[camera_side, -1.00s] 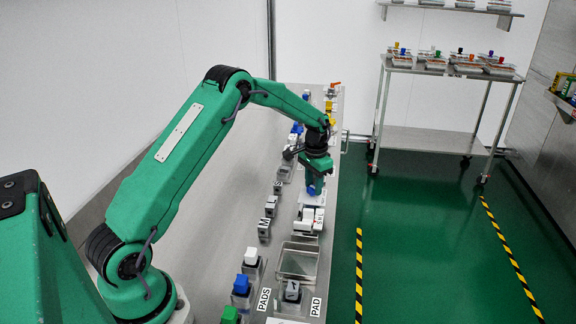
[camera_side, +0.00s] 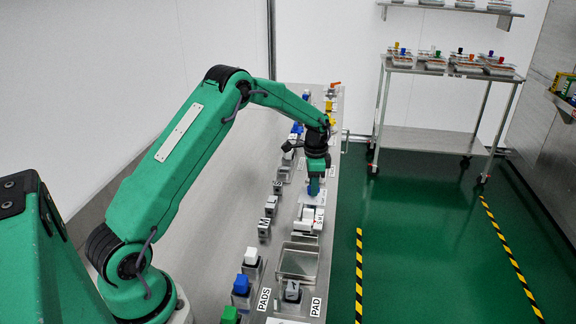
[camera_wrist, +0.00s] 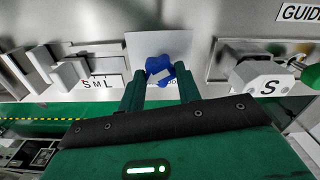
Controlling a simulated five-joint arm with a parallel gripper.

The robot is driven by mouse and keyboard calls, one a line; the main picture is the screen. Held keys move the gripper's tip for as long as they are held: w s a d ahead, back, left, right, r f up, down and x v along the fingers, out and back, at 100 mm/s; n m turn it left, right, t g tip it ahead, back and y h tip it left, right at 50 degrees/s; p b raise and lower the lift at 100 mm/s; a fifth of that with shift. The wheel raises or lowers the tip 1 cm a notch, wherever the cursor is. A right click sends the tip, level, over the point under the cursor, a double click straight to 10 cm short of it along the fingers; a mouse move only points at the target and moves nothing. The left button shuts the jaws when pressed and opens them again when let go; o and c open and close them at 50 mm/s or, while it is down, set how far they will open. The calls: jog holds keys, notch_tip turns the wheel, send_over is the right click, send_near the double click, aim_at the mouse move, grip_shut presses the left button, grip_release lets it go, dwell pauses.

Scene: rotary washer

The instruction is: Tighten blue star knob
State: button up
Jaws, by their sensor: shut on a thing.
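The blue star knob (camera_wrist: 158,67) stands in front of a white plate (camera_wrist: 172,42) in the wrist view. My gripper (camera_wrist: 160,84) has one green finger on each side of the knob and is shut on it. In the side view my gripper (camera_side: 316,178) points down at the bench, with a bit of the blue knob (camera_side: 313,188) showing at its tips. The fingers hide part of the knob and whatever lies under it.
A white block fixture (camera_wrist: 70,72) by an S M L label stands left of my gripper in the wrist view. A grey block marked S (camera_wrist: 262,80) stands right. In the side view, a clear tray (camera_side: 297,275) and coloured-top blocks (camera_side: 241,286) sit nearer.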

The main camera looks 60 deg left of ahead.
jog(key=shift+r, duration=0.15)
jog(key=o, duration=1)
jog(key=shift+c, duration=0.2)
jog(key=shift+r, duration=3.85)
